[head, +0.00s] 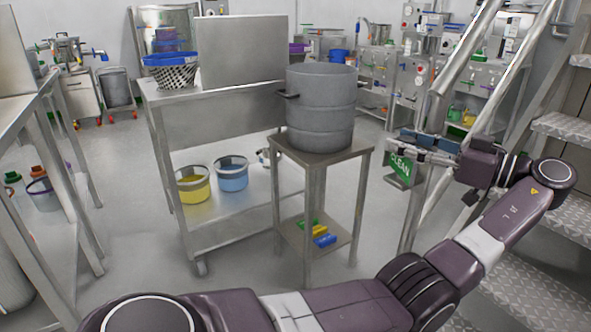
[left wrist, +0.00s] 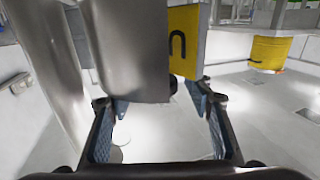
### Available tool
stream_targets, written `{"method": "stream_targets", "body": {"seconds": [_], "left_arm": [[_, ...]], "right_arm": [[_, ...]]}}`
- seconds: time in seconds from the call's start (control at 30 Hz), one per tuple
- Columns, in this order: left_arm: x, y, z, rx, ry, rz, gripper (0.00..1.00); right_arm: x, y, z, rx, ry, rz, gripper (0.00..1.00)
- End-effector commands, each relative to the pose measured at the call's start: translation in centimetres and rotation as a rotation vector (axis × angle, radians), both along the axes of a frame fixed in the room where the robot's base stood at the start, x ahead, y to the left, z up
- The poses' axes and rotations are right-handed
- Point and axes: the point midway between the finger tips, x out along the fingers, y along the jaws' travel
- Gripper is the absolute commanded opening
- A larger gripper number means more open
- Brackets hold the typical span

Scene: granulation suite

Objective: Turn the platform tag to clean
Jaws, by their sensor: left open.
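The platform tag (head: 402,170) hangs by the metal post of the stair platform, right of centre in the head view. Its green face with the word CLEAN is toward my head camera. In the left wrist view a yellow face with a dark letter (left wrist: 188,42) shows just beyond the fingertips, partly hidden by a grey metal piece. My left gripper (head: 425,143) is just above and beside the tag, pointing left. In the left wrist view its jaws (left wrist: 160,103) are apart with nothing clearly held between them. My right gripper is not in view.
Metal steps (head: 565,127) and sloping rails (head: 462,62) stand close around the left gripper. A grey drum (head: 320,108) sits on a small stand (head: 322,156) to the left. A steel bench (head: 220,95) stands behind it. Open floor (head: 375,215) lies between stand and post.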

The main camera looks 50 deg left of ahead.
Motion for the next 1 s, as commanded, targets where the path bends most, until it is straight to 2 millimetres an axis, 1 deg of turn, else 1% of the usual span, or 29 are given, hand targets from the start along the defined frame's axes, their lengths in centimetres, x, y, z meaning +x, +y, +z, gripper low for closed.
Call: {"method": "stream_targets", "body": {"seconds": [0.57,1.0], "left_arm": [[-0.1,0.0,0.0,0.000,-0.001,-0.226,0.47],[-0.1,0.1,0.1,0.001,-0.001,-0.456,0.47]], "right_arm": [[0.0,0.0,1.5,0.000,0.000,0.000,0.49],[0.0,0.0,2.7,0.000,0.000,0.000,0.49]]}}
